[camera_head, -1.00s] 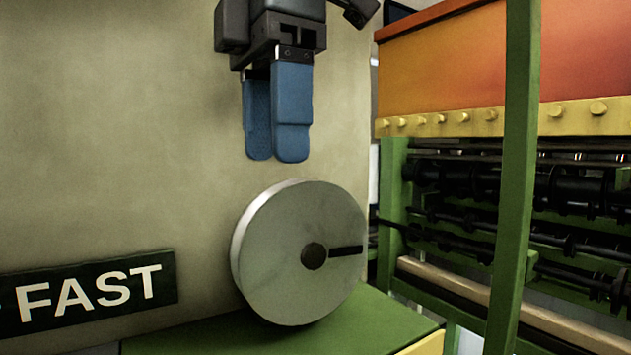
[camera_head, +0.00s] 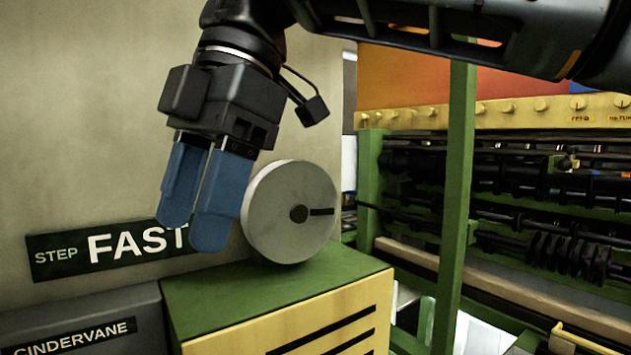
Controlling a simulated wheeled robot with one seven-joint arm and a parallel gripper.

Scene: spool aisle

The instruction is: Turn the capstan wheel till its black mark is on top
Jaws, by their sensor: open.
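The capstan wheel (camera_head: 277,228) is a pale grey disc with a dark hub, standing upright above a green-topped cabinet. Its black mark (camera_head: 322,211) is a short bar right of the hub, pointing to the right, roughly level. My gripper (camera_head: 191,237) has blue fingers that point down and slightly left. It is open, with a narrow gap between the fingers and nothing seen in it. It hangs left of the wheel and appears nearer the camera. The right finger overlaps the wheel's left edge in the picture; I cannot tell whether they touch.
A cabinet (camera_head: 240,290) with a green top and a slotted yellow front stands below the wheel. A wall sign (camera_head: 60,268) reading STEP FAST is partly behind my fingers. A grey box (camera_head: 75,325) is at lower left. A green post (camera_head: 457,200) and machine rollers stand right.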

